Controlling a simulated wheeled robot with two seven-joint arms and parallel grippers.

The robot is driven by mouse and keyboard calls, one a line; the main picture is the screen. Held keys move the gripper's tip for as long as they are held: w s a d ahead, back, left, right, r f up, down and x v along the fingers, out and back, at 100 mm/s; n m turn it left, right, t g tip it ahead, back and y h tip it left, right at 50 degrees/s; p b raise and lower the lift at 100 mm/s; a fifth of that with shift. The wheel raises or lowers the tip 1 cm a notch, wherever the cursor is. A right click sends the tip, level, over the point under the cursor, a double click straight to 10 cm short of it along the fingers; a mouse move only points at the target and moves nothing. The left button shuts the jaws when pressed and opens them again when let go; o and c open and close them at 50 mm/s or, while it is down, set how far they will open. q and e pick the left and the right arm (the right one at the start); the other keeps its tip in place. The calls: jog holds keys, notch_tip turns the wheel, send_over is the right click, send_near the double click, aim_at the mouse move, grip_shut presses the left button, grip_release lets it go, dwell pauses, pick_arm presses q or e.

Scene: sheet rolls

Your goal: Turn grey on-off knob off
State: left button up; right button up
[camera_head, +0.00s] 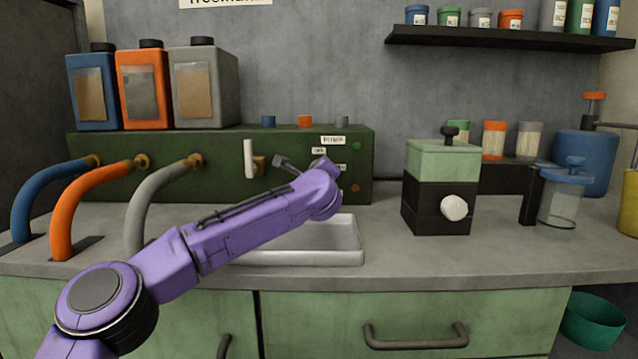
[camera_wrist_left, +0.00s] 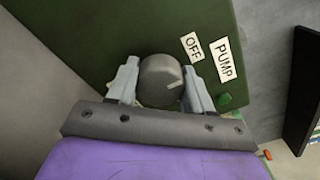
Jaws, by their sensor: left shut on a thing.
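The grey knob (camera_wrist_left: 161,80) sits on the front of the green pump panel (camera_wrist_left: 90,50), near the labels OFF (camera_wrist_left: 193,47) and PUMP (camera_wrist_left: 224,59). A short light mark shows on the right side of its face, below the OFF label. My left gripper (camera_wrist_left: 160,84) has one pale finger on each side of the knob and is shut on it. In the head view my purple left arm (camera_head: 235,225) reaches to the panel's right part and hides the knob. My right gripper is in neither view.
A white lever (camera_head: 249,158) stands out from the panel left of my wrist. A black and green box with a white knob (camera_head: 454,208) stands to the right. Three hoses and jugs are at left.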

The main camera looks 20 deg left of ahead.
pick_arm(q)
jog(key=shift+n+b, duration=0.3)
jog(key=shift+n, duration=0.1)
jog(key=shift+r, duration=0.1)
jog(key=shift+a, duration=0.1)
jog(key=o, duration=1)
jog(key=shift+o, duration=0.2)
jog(key=b+v, duration=0.1)
jog(key=v, duration=0.9)
jog(key=shift+s, duration=0.3)
